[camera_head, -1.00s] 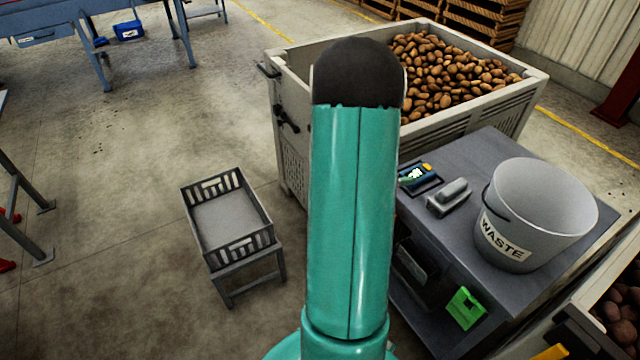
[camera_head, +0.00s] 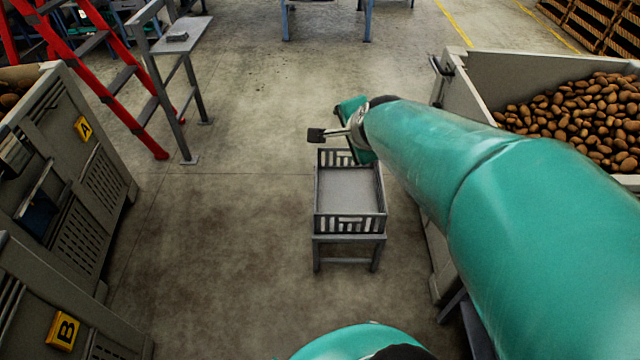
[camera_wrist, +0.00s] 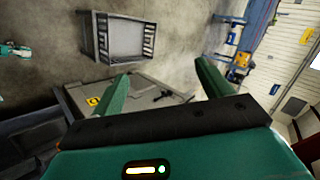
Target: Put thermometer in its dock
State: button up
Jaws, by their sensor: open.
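I cannot make out the thermometer or its dock in either current view. My gripper is open and empty in the wrist view (camera_wrist: 161,70), its two green fingers spread apart with floor and a grey bin beyond them. In the head view the end of my arm reaches out over the floor, above the far end of the small crate stand. A small dark block on a metal stem shows at the arm's end there. I cannot tell what part it is.
A grey slatted crate (camera_head: 349,224) stands on a low stand. A potato bin (camera_head: 470,75) is at right. Bins labelled A (camera_head: 110,140) and B (camera_head: 125,340) and a red ladder (camera_head: 125,95) are at left. The floor between is clear.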

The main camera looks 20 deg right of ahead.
jog(key=s+a+n+g, duration=0.1)
jog(key=s+a+n, duration=0.4)
jog(key=s+n, duration=0.2)
jog(key=s+a+r+n+g+y, duration=0.1)
jog(key=s+a+n+g, duration=0.1)
jog(key=s+a+n, duration=0.4)
jog(key=s+n, duration=0.2)
jog(key=n, duration=0.2)
jog(key=shift+a+n+g+y, duration=0.15)
jog(key=shift+n+g+y, duration=0.15)
